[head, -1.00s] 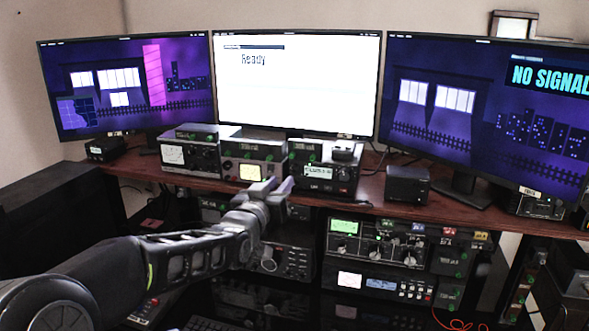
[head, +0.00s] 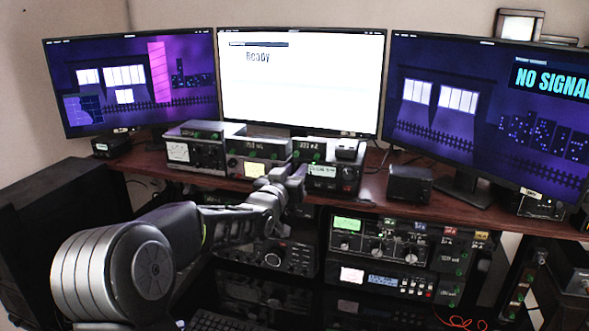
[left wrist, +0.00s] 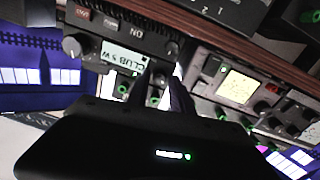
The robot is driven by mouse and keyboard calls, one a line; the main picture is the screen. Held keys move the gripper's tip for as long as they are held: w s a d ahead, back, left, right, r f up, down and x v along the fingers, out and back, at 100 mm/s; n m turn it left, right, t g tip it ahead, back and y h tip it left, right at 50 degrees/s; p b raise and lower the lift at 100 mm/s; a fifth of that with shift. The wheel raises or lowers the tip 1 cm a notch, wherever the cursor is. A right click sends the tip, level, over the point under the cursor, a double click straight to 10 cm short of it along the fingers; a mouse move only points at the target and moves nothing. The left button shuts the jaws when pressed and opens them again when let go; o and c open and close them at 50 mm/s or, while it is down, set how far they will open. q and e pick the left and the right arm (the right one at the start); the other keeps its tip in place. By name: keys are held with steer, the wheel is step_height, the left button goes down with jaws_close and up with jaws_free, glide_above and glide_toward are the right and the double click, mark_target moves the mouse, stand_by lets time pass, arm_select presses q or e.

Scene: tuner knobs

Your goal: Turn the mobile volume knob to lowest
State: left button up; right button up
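A dark radio (head: 346,173) with a small lit display stands on the shelf below the middle screen. In the left wrist view the radio (left wrist: 118,30) appears upside down, and its display (left wrist: 122,56) reads "CLUB 5 W". One larger round knob (left wrist: 72,47) is left of the display there, and a smaller dark knob (left wrist: 172,47) is right of it. No legible label shows which is volume. My left gripper (head: 288,176) is at the radio's front left; in the wrist view its fingertips (left wrist: 164,66) are slightly apart, close to the smaller knob, contact unclear. My right gripper is out of view.
Two other boxes, a meter unit (head: 196,152) and a yellow-display unit (head: 255,168), stand close left of the radio. A black box (head: 409,184) is to its right. The shelf edge (head: 420,212) runs below, above more rack radios (head: 385,245).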

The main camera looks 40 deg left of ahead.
arm_select(q)
jaws_close()
steer(key=shift+f, duration=0.1)
stand_by(0.5)
steer(key=shift+f+n+b, duration=0.1)
steer(key=shift+n+b, duration=7.3)
steer(key=shift+b, duration=1.45)
